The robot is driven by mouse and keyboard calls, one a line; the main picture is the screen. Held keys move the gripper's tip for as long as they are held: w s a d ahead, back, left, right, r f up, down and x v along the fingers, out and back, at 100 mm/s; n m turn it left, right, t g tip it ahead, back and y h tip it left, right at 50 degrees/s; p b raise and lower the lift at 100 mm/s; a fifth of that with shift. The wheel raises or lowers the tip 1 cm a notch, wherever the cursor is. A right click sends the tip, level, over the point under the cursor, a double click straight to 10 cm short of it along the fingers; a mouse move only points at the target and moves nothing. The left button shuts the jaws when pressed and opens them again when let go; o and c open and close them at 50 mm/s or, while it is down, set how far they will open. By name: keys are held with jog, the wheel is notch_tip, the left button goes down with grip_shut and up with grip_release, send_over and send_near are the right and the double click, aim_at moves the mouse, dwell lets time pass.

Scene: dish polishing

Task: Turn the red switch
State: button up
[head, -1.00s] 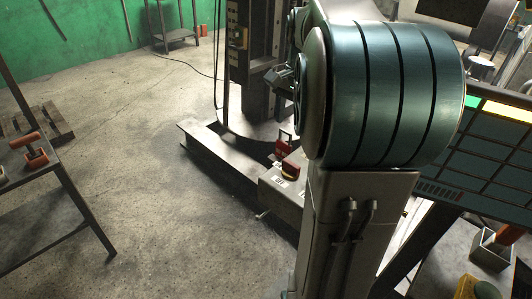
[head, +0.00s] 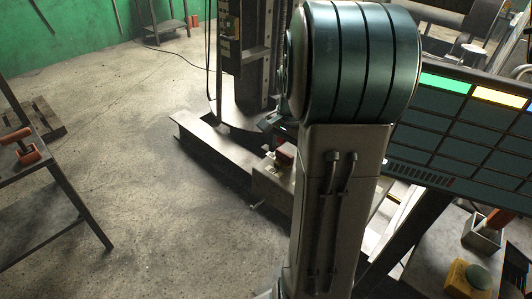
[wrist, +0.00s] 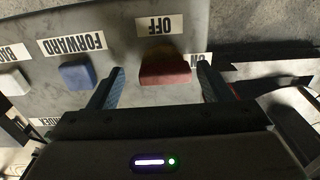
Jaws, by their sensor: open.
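The red switch (wrist: 165,70) sits on a grey control panel (wrist: 120,25) in the wrist view, with upside-down labels OFF and ON beside it. My gripper (wrist: 160,74) is open, with one finger on each side of the red switch and visible gaps between fingers and switch. I cannot tell how deep the fingertips reach along it. In the head view the box (head: 268,187) shows beside my arm, with a red part (head: 286,152) on top. My arm hides the gripper and most of the box there.
A blue switch (wrist: 77,73) labelled FORWARD and a white switch (wrist: 14,82) stand left of the red one. A machine column (head: 255,60) rises behind the box. A metal table (head: 30,160) stands left; a screen (head: 465,130) stands right. The middle floor is clear.

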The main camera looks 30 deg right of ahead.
jog(key=shift+w, duration=0.1)
jog(key=c, duration=1)
jog(key=shift+a, duration=0.35)
jog(key=shift+d, duration=0.3)
jog(key=shift+f, duration=0.1)
